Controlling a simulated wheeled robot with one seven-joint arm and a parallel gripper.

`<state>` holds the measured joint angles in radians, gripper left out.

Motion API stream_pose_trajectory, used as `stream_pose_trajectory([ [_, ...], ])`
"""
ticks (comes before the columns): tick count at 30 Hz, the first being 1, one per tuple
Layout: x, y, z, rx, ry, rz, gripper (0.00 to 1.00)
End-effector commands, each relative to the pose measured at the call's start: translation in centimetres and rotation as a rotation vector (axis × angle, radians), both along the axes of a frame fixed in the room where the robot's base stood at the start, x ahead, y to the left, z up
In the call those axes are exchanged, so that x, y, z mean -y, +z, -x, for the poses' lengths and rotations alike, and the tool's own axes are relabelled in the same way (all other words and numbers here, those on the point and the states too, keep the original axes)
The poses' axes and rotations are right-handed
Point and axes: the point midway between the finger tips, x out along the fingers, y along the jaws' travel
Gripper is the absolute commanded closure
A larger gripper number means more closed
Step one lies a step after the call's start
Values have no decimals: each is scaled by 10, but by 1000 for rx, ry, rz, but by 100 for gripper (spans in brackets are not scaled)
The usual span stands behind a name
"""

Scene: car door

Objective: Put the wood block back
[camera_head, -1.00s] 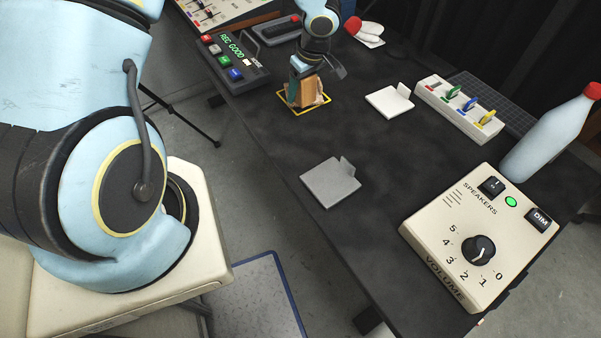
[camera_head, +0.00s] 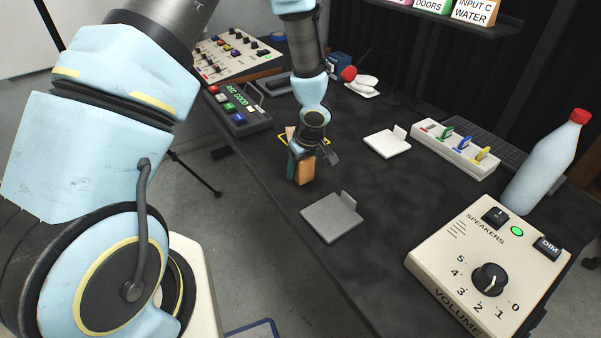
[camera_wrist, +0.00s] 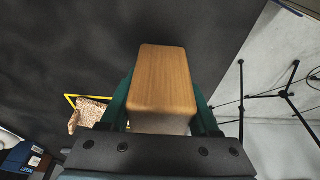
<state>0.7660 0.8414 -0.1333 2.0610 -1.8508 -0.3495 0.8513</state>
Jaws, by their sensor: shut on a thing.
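The wood block (camera_wrist: 162,78) is a smooth, light brown block with rounded edges. In the wrist view it sits between the green fingers of my gripper (camera_wrist: 163,112). In the head view, my gripper (camera_head: 301,162) is shut on the block, whose orange-brown side (camera_head: 305,168) shows below the wrist. The block is held off the yellow-outlined square (camera_head: 284,137), on the near side of it. Part of that yellow outline (camera_wrist: 70,98) shows at the left of the wrist view, with a speckled tan piece (camera_wrist: 88,114) by it. The arm hides much of the square in the head view.
A grey plate with an upright tab (camera_head: 331,219) lies nearer, and a white one (camera_head: 386,144) lies to the right. A button box (camera_head: 238,108), a switch strip (camera_head: 455,148), a bottle (camera_head: 545,165) and a volume box (camera_head: 485,260) stand around. Dark table between them is clear.

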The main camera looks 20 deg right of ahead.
Motion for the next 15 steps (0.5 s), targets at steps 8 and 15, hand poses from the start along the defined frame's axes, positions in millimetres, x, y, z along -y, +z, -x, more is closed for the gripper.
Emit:
stream_pose_trajectory([
  [8,0,-9,0,1,0,1,100],
  [15,0,-15,0,0,1,0,100],
])
